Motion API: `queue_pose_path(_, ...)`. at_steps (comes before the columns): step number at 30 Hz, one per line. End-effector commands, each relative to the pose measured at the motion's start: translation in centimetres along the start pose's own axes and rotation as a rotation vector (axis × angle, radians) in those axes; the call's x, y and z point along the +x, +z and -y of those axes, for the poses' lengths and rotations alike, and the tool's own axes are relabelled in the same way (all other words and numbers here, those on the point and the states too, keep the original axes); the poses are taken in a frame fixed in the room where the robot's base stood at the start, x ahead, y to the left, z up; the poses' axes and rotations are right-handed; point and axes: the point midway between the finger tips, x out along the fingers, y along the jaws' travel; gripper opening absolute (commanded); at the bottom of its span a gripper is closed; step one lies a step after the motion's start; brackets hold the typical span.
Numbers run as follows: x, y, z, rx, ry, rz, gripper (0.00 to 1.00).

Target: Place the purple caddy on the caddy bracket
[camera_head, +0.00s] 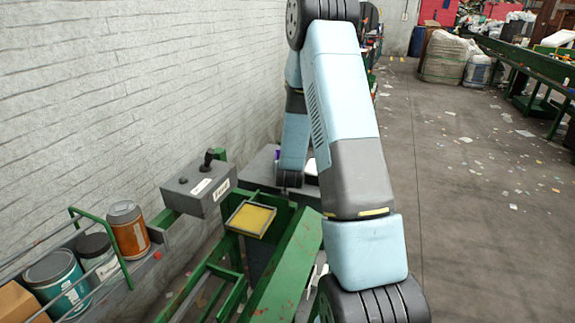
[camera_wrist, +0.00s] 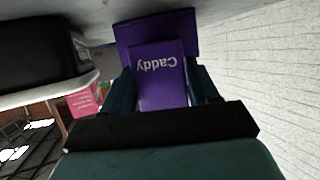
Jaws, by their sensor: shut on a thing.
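The purple caddy (camera_wrist: 158,85), marked "Caddy", is in the wrist view with its lettering upside down. My gripper (camera_wrist: 162,74) is shut on it, one dark finger on each side. The caddy's wider purple part lies beyond the fingers, close to a grey surface (camera_wrist: 85,10); I cannot tell whether they touch. In the head view my arm hides the gripper and most of the caddy; only a small purple patch (camera_head: 277,154) shows beside the arm. I cannot make out the caddy bracket in either view.
A grey control box (camera_head: 200,187) with a black knob stands by the brick wall. A yellow-topped tray (camera_head: 250,219) sits on a green frame (camera_head: 290,265). Several tubs, including an orange one (camera_head: 128,230), stand lower left.

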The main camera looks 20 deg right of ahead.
Motion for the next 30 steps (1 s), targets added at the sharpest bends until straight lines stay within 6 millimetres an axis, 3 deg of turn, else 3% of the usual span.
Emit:
queue_pose_path(13,0.3,1.6,-0.2,-0.003,0.002,0.014,0.27)
queue_pose_path(14,0.3,1.6,-0.2,-0.003,0.002,0.015,0.61)
queue_pose_path(15,0.3,1.6,-0.2,-0.004,0.002,0.016,0.65)
queue_pose_path(21,0.2,1.7,-0.3,-0.004,0.003,0.019,0.84)
queue_pose_path(30,0.2,1.6,-0.3,-0.004,0.004,0.019,0.85)
